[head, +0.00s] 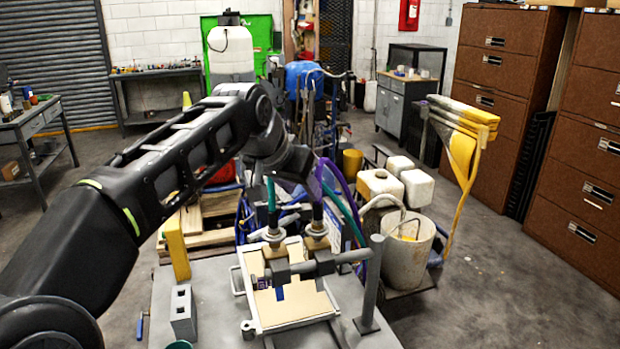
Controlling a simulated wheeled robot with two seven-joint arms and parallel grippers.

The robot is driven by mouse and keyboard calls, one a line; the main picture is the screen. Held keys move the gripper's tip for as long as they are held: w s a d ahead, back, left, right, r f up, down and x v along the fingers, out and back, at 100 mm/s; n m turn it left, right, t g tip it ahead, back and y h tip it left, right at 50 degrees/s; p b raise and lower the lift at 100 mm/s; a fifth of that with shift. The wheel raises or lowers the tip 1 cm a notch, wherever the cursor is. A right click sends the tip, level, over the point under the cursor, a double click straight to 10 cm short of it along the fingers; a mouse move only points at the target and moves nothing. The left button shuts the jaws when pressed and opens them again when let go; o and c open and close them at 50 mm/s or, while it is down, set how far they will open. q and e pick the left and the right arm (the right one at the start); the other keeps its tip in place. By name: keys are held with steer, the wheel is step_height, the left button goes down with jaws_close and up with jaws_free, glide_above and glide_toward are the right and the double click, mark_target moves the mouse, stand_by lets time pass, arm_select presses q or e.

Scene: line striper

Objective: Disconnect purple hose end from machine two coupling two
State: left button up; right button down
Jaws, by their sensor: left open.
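A pale panel-like machine (285,308) lies on the grey table, with two round metal couplings at its far end. A teal hose (271,195) runs down to the left coupling (273,236). The purple hose (342,183) arches beside my left wrist toward the right coupling (316,230). My left gripper (317,208) comes from above and points down over the right coupling. It is open. My wrist hides much of the purple hose end, so I cannot tell whether the fingers touch it. My right gripper is not in view.
A grey block (183,312) stands at the table's left. A white bucket (408,250) and a cart with a yellow-wrapped handle (462,145) stand to the right.

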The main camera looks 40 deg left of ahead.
mark_target(316, 208)
arm_select(q)
steer(key=b+x, duration=0.2)
steer(key=x, duration=0.6)
steer(key=shift+s+b, duration=0.1)
steer(key=shift+b, duration=0.2)
steer(key=shift+x, duration=1)
jaws_close()
stand_by(0.3)
